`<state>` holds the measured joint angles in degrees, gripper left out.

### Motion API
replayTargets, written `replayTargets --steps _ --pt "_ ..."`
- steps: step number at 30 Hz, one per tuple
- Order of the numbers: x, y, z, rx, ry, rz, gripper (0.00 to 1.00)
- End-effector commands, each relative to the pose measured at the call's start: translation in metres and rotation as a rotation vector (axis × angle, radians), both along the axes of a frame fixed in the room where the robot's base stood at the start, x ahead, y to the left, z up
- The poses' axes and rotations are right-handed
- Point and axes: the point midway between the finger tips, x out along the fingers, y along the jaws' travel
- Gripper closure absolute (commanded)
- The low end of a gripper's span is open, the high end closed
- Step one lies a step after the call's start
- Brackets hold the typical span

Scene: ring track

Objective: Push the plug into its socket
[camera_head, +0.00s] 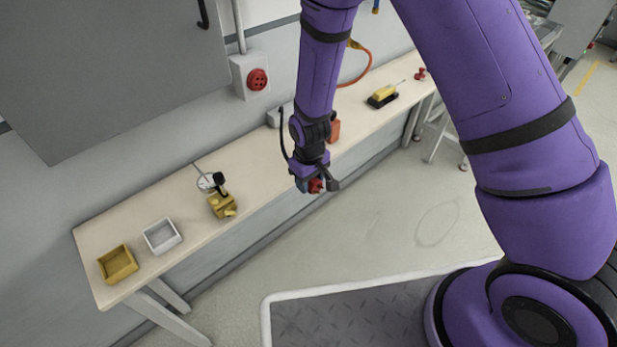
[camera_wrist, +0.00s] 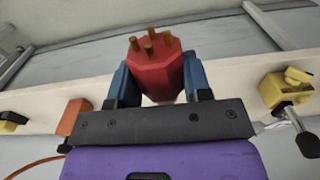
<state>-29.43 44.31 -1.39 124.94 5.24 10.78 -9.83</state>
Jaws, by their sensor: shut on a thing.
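My gripper (camera_wrist: 159,88) is shut on a red plug (camera_wrist: 158,72), with its blue fingers on both sides of the plug. The plug's brass pins point away from my gripper in the wrist view. In the head view, the red plug (camera_head: 316,186) shows at the tip of my gripper (camera_head: 317,185), near the front edge of the bench. A red round socket (camera_head: 257,79) sits in a light grey box on the wall, up and to the left of my gripper. The plug and socket are well apart.
The narrow bench (camera_head: 180,205) runs along the wall. It holds a yellow bin (camera_head: 118,264), a white bin (camera_head: 162,236), a brass-coloured fixture (camera_head: 222,204), an orange block (camera_head: 334,130) and a yellow-black tool (camera_head: 382,95). A grey panel (camera_head: 110,70) hangs left of the socket.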

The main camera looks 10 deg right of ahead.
Motion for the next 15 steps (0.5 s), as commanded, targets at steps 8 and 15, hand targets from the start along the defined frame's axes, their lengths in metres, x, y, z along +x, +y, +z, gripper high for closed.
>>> replayTargets --steps 8,15 --pt "0.032 -0.061 -0.032 -0.002 0.003 -0.168 0.85" --pt "0.059 -0.151 -0.077 -0.001 0.003 -0.398 0.85"
